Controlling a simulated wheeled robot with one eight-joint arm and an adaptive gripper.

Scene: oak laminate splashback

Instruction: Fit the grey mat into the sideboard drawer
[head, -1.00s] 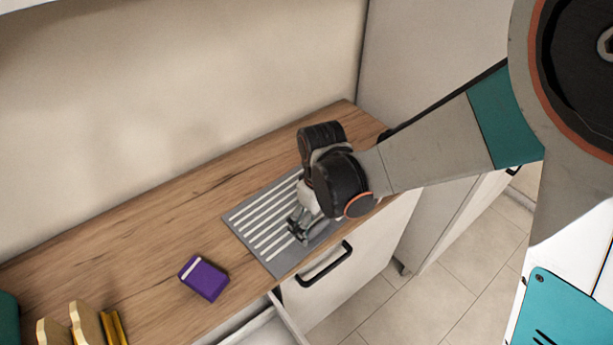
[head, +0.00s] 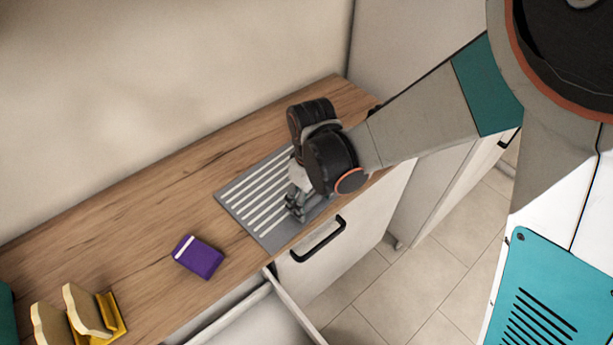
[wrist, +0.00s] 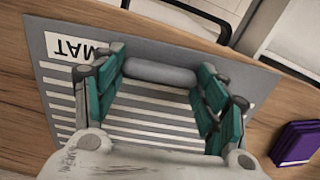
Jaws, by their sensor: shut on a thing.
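The grey mat (head: 228,197) with white stripes lies flat on the wooden worktop near its front edge. In the wrist view the mat (wrist: 40,50) shows a white label reading MAT and a rounded grey bar (wrist: 160,73) on top. My gripper (head: 297,208) is over the mat. In the wrist view its teal-padded fingers (wrist: 160,85) are shut on the bar, one at each end. The sideboard drawer (head: 285,300) stands open below the worktop, to the left of the black-handled front; its lower part is cut off by the picture edge.
A purple box (head: 199,257) lies on the worktop left of the mat, and shows in the wrist view (wrist: 296,143). A yellow holder with pale boards (head: 112,312) stands at the lower left. A black handle (head: 318,240) sticks out below the mat. The worktop behind the purple box is clear.

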